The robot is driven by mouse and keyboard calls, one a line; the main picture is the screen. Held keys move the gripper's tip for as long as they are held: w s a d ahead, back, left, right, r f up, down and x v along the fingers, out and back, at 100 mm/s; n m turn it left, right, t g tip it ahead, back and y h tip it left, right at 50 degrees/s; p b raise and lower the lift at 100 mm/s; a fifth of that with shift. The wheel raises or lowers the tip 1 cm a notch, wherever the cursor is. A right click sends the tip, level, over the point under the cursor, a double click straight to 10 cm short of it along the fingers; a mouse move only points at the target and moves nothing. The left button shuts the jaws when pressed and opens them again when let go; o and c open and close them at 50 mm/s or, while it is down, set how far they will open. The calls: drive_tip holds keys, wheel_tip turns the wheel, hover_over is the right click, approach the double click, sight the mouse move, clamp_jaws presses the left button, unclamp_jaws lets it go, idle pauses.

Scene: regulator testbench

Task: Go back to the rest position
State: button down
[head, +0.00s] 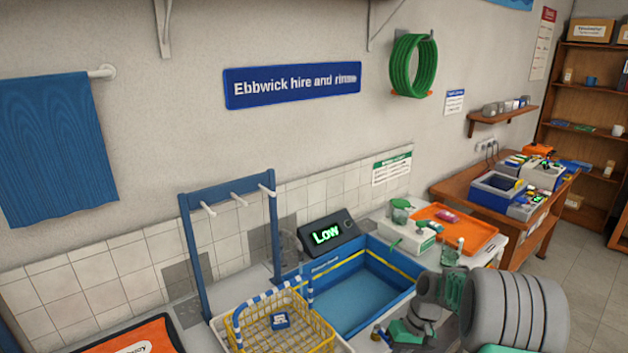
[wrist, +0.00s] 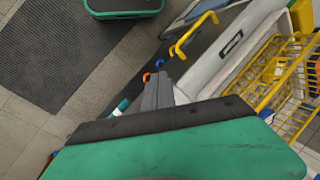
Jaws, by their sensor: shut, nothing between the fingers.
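My gripper (wrist: 158,92) shows in the wrist view with its two grey fingers together and nothing between them. Its green body fills the lower part of that view. In the head view my grey arm reaches in from the lower right, in front of the bench, and its fingertips are hard to make out. The gripper appears apart from the yellow wire basket (wrist: 268,75), which lies to its right in the wrist view. No marker of a rest position shows.
In the head view the yellow basket (head: 290,325) stands before a blue basin (head: 372,285). A display (head: 328,235) reads "Low". A blue rack (head: 190,240) stands at left, an orange tray (head: 470,232) at right. The wrist view shows a floor mat (wrist: 60,50).

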drive_tip(key=s+r+m+t+h, duration=0.1)
drive_tip(key=s+r+m+h, duration=0.1)
drive_tip(key=s+r, duration=0.45)
drive_tip(key=s+r+m+t+h, duration=0.1)
drive_tip(key=s+r+m+h, duration=0.15)
drive_tip(key=s, duration=0.75)
drive_tip(key=a+r+n+t, duration=0.3)
drive_tip(key=a+r+t, duration=0.1)
drive_tip(key=r, duration=0.7)
drive_tip(key=shift+w+a+r+y+b, duration=0.2)
drive_tip(key=shift+w+a+y+b, duration=0.15)
drive_tip(key=shift+a+b, duration=0.05)
